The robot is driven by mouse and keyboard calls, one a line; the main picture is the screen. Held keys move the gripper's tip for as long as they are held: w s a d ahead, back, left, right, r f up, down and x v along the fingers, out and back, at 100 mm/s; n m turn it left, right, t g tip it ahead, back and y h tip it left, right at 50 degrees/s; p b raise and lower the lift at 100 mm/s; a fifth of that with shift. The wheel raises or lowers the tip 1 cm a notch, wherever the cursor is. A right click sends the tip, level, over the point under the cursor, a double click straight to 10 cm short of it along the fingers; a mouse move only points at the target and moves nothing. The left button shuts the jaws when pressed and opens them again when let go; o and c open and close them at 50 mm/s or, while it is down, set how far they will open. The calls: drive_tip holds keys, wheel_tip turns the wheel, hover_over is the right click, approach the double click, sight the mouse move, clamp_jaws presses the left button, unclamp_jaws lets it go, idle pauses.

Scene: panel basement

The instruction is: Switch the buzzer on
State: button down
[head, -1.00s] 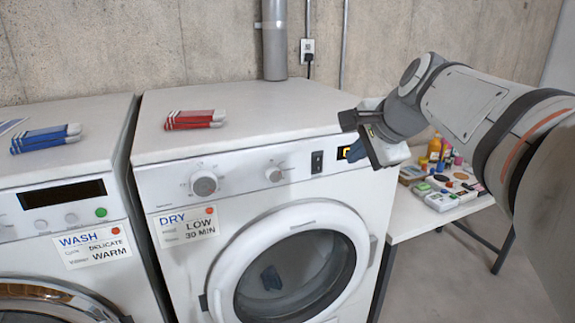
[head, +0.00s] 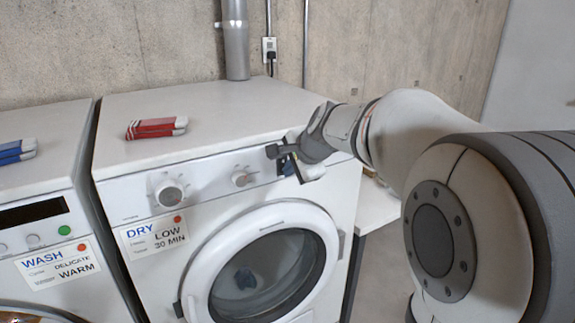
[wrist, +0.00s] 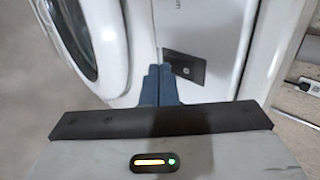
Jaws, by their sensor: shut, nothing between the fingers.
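The dryer (head: 200,113) has a white front panel with two knobs (head: 168,193) and a dark switch plate to their right. In the head view my gripper is in front of that plate and hides most of it. In the wrist view the dark switch plate (wrist: 185,68) shows just right of the fingertips, with a small lighter part in it. My gripper (head: 288,167) is shut and empty, its blue fingers (wrist: 159,74) pointing at the panel close to the plate. I cannot tell whether they touch it. No buzzer wording is legible.
A washer (head: 45,150) stands left of the dryer. Red-and-white cloths (head: 152,128) lie on the dryer top. A side table (head: 375,205) is at the right, partly behind my arm. The dryer's round door (head: 270,262) is below the panel.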

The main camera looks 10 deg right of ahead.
drive_tip(key=shift+w+a, duration=0.1)
drive_tip(key=shift+w, duration=0.05)
drive_tip(key=shift+a+f+b, duration=0.2)
drive_tip(key=shift+b, duration=0.3)
drive_tip(key=shift+d+r, duration=0.1)
drive_tip(key=shift+r, duration=0.1)
drive_tip(key=shift+w+d, duration=0.1)
